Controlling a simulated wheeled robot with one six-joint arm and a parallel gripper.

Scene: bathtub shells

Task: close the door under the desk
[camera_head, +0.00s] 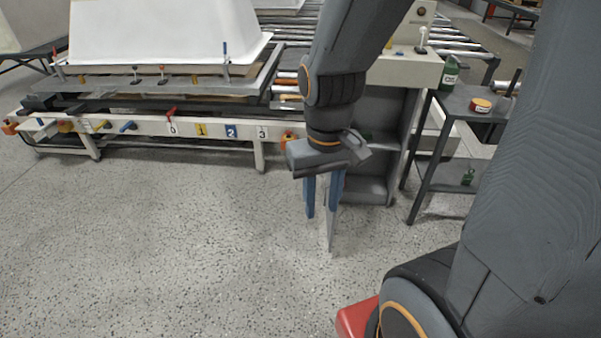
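The desk (410,70) is a pale-topped cabinet right of centre, with a grey open compartment (385,125) beneath its top. A thin pale panel, which looks like the open door (329,232), stands upright and nearly edge-on below my gripper. My gripper (321,208) points down in front of the compartment's left side, its two blue fingers spread apart. The panel shows between and below the fingers; I cannot tell whether they touch it. My wrist and forearm hide the compartment's left part and the door's upper part and hinge side.
A dark side table (455,110) with a green bottle (450,72) and an orange-topped tin (481,105) stands right of the desk. A roller frame (190,128) bearing a white tub shell (165,35) is at left. The speckled floor (190,240) in front is clear.

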